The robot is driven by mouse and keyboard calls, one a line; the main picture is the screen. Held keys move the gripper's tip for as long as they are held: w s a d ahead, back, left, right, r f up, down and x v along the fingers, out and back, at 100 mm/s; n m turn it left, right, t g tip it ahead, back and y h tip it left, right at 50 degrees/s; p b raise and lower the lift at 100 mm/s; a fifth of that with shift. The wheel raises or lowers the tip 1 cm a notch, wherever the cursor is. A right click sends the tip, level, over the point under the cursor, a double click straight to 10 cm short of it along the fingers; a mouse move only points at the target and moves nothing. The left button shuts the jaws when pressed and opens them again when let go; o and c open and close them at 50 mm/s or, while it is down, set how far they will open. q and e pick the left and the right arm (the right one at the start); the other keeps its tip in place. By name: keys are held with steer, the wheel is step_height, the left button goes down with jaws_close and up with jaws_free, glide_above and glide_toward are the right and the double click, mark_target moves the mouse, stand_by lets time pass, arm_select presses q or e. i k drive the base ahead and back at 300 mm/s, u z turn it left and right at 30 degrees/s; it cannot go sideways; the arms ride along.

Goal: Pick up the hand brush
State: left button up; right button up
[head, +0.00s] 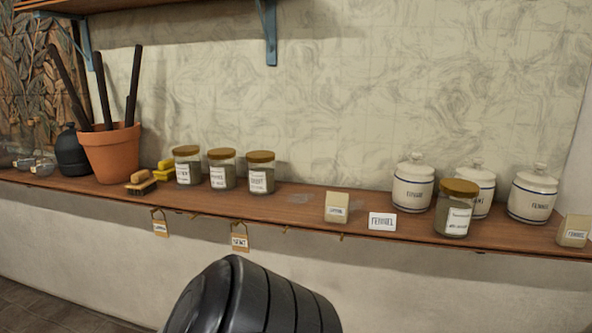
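The hand brush (141,184) lies on the wooden shelf, left of centre in the head view. It has a light wooden back and dark bristles facing down. It sits just right of the terracotta pot and in front of some yellow objects. Neither gripper can be made out in this view. A dark, ribbed, rounded piece, which may be part of me, fills the bottom middle, well below and to the right of the brush.
A terracotta pot (109,152) with dark sticks stands left of the brush. Yellow blocks (164,168) and jars with wooden lids (221,171) stand to its right. White lidded canisters (413,184) stand further right. Small tags (160,228) hang from the shelf's front edge (290,213).

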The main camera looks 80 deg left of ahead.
mark_target(142, 184)
steer(key=u, duration=3.55)
